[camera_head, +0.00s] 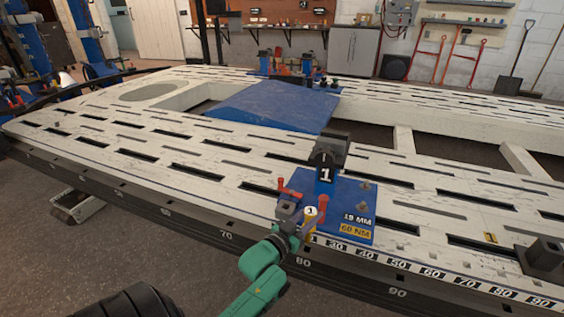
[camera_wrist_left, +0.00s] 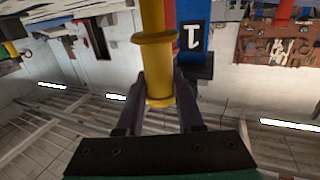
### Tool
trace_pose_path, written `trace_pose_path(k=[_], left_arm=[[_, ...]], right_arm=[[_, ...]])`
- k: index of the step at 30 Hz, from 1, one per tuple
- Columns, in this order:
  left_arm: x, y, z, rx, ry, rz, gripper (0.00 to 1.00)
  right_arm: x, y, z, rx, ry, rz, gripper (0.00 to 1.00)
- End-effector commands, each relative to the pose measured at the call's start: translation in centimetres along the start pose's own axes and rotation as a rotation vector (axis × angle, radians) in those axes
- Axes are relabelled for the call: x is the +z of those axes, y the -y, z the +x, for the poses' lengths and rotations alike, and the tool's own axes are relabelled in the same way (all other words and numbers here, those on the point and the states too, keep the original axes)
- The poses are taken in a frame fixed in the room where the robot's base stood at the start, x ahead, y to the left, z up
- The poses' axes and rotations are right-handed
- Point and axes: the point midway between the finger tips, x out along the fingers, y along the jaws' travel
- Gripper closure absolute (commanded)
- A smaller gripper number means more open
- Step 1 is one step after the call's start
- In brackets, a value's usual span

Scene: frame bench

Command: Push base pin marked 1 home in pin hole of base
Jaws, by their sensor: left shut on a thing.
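The yellow base pin (camera_head: 308,225), with a round white tag marked 1, is at the near left edge of the blue base (camera_head: 340,209). In the left wrist view the yellow pin (camera_wrist_left: 154,50) has a collar and stands between my two dark fingers. My left gripper (camera_head: 299,225) is shut on it; the gripper also shows in the left wrist view (camera_wrist_left: 158,100). The pin hole is hidden, and I cannot tell how deep the pin sits. My right gripper is out of view.
Red-handled clamps (camera_head: 289,192) stand close behind my left gripper on the base. The white slotted bench (camera_head: 180,140) spreads around, with a numbered scale along its near edge. A dark block (camera_head: 543,257) stands at right. The bench surface left of the base is clear.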

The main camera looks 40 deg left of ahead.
Motion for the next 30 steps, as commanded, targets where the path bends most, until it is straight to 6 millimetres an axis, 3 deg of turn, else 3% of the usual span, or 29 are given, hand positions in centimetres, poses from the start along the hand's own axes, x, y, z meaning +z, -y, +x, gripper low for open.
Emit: trace_pose_path(k=[3, 6, 10, 23, 30], left_arm=[[-3.9, 6.1, 3.2, -0.082, -0.011, 0.006, 1.0], [-6.9, 10.3, 4.7, -0.148, -0.009, 0.003, 1.0], [-9.3, 13.4, 5.3, -0.2, -0.006, 0.003, 1.0], [-9.8, 14.1, 5.4, -0.213, -0.003, 0.0, 1.0], [-10.1, 14.0, 5.3, -0.217, -0.003, -0.002, 1.0]], right_arm=[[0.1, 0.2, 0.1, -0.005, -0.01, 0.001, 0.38], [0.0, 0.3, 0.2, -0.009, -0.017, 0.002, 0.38], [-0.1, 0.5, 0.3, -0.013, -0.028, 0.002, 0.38], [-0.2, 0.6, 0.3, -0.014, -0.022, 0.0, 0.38], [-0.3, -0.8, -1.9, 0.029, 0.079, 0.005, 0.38]])
